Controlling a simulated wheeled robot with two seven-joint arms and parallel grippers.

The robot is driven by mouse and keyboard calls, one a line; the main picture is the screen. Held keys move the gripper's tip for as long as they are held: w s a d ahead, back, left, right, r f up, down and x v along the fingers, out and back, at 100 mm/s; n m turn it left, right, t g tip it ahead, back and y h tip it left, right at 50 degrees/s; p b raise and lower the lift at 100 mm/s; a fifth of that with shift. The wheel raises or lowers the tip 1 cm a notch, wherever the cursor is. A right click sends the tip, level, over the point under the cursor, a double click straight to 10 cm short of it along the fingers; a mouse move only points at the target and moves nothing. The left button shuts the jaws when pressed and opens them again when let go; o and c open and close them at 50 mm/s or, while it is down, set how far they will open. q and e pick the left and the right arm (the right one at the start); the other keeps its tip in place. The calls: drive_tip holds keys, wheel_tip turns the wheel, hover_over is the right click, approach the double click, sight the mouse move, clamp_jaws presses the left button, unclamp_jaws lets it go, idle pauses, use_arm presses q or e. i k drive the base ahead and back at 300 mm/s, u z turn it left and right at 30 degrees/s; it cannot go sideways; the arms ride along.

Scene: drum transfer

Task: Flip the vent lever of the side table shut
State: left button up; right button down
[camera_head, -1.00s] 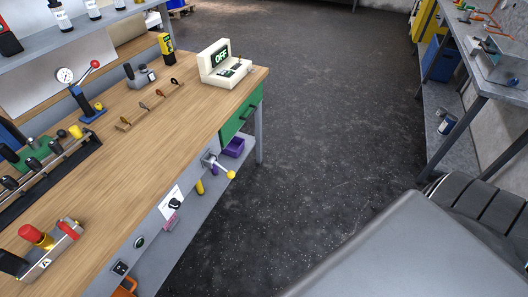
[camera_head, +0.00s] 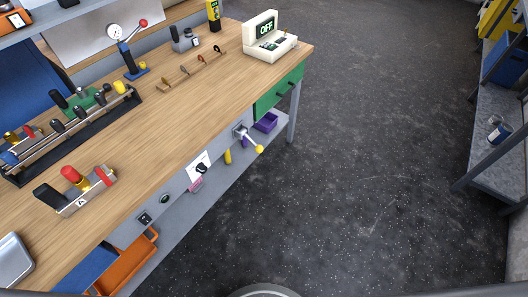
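A wooden-topped workbench (camera_head: 190,100) runs from the lower left to the upper middle. On its grey front panel, left of the green drawer, is a metal valve-like lever (camera_head: 247,138). Its short arm slants down and right to a yellow ball knob (camera_head: 259,149). I take this for the vent lever, but no readable label confirms it. A second lever with a red ball stands on the benchtop by a round gauge (camera_head: 114,31). Neither of my grippers is in view.
A white device reading OFF (camera_head: 270,47) stands at the bench's far right corner, above the green drawer (camera_head: 277,96). A black rack (camera_head: 75,140) and a red-handled fixture (camera_head: 75,192) sit on top. A grey shelf unit (camera_head: 490,170) stands at right. The dark floor between is clear.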

sight(258, 148)
drive_tip(key=u, duration=0.05)
drive_tip(key=k, duration=0.5)
drive_tip(key=z, duration=0.7)
drive_tip(key=i, duration=1.25)
